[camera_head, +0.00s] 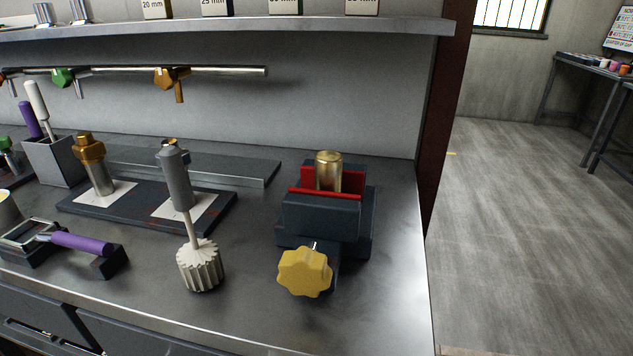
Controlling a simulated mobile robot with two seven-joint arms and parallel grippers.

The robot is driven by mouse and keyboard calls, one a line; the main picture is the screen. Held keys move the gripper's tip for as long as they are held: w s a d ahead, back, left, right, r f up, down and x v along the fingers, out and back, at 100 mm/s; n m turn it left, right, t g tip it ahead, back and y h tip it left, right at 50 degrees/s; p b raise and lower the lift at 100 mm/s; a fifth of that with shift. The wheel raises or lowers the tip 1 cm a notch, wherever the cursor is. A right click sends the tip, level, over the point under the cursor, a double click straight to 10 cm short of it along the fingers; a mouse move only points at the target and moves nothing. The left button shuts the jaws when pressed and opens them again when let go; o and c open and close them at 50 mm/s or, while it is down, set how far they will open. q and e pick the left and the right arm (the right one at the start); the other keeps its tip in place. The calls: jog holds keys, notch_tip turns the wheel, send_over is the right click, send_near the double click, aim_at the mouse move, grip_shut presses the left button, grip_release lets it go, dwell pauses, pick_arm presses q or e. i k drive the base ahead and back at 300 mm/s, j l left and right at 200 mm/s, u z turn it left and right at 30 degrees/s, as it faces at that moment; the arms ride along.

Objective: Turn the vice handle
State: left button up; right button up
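The vice (322,215) is a dark blue-grey block near the right end of the steel bench, with red jaw pads (327,198). A brass cylinder (328,172) stands upright between the jaws. The vice handle (304,272) is a yellow lobed knob on the vice's front, facing me. It is fully visible with nothing touching it. Neither of my grippers shows in the head view.
A grey-handled tool with a white fluted head (199,266) stands left of the vice. Farther left are a dark tray (140,212) with a brass-topped fitting (93,165) and a purple-handled tool (80,243). A shelf (250,28) overhangs behind. The bench's front right corner is clear.

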aim_at(305, 271)
jog(key=j, duration=0.75)
jog(key=k+j, duration=0.15)
jog(key=j, duration=0.6)
